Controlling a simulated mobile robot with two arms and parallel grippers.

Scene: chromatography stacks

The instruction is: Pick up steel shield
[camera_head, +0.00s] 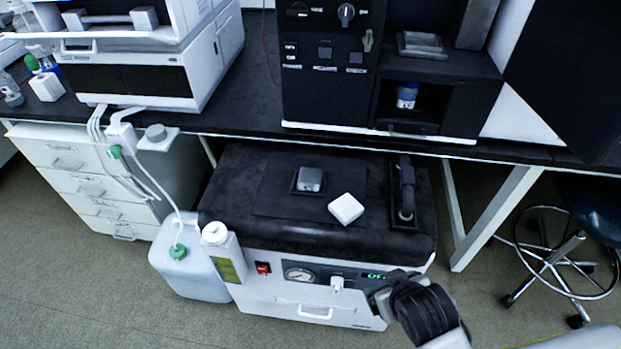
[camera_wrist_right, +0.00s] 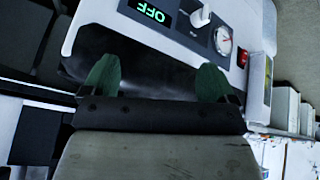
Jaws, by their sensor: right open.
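A small grey metallic block (camera_head: 310,179), which looks like the steel shield, sits in a dark square holder on the black top of the low white unit (camera_head: 300,235). A second grey metal piece (camera_head: 422,45) lies on the black instrument above the bench. My right gripper (camera_head: 378,290) is at the front right of the low unit, near its display and well short of the metallic block. In the right wrist view its two green fingers (camera_wrist_right: 158,82) are spread apart with nothing between them. My left gripper is not in view.
A white block (camera_head: 346,208) lies beside the metallic block. A black handle-like fitting (camera_head: 405,188) stands at the unit's right. The bench edge (camera_head: 230,133) overhangs behind. A white jug (camera_head: 188,270) stands at left, a stool (camera_head: 560,255) at right.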

